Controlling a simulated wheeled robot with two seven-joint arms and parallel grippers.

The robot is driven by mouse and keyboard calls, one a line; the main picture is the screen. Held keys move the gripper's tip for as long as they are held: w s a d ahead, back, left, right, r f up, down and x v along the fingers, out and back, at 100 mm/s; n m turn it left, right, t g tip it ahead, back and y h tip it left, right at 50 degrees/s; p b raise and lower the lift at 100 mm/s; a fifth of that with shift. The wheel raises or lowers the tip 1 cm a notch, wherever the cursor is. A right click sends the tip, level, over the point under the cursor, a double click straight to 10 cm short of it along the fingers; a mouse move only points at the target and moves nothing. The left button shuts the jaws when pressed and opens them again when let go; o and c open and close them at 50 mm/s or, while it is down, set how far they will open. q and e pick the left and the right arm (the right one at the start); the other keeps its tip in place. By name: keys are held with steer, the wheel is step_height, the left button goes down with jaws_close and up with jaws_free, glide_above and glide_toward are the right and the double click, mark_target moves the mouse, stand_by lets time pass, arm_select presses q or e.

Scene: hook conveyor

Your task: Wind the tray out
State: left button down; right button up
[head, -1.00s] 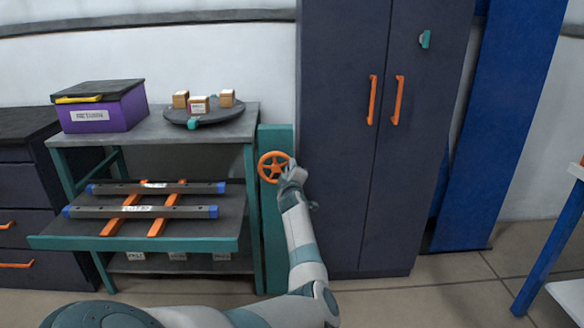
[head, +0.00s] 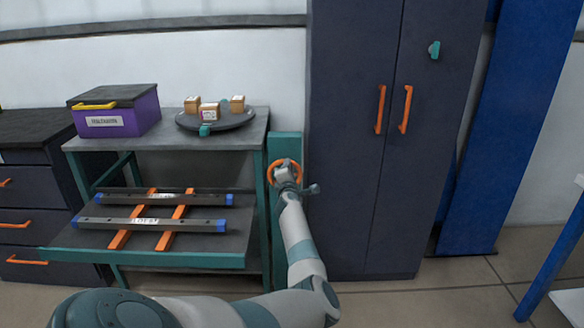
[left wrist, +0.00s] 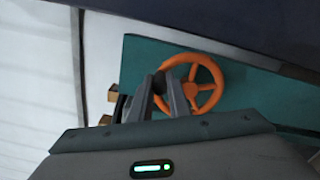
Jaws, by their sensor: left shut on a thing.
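The tray (head: 150,259) is a dark shelf with a teal front edge, sticking out toward me from the teal-framed bench. Two dark bars with blue ends (head: 150,224) lie across orange rails on it. The orange spoked handwheel (head: 272,172) sits on a teal panel to the right of the bench. My left gripper (head: 287,172) is shut on the handwheel's rim and hides part of the wheel in the head view. In the left wrist view the fingers (left wrist: 165,85) are at the left side of the wheel (left wrist: 213,95). My right gripper is out of view.
On the bench top (head: 190,142) stand a purple box (head: 118,118) with a dark lid and a dark turntable (head: 240,119) carrying three small boxes. A tall dark cabinet (head: 350,110) stands close to the right of the wheel. Dark drawers (head: 30,200) are at the left.

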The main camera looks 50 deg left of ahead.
arm_select(q)
steer(key=shift+s+a+n, duration=0.15)
steer(key=shift+s+n, duration=0.05)
steer(key=shift+n, duration=0.2)
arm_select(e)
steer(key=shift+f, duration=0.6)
arm_select(q)
steer(key=c, duration=1.7)
jaws_free()
steer(key=shift+o, duration=0.2)
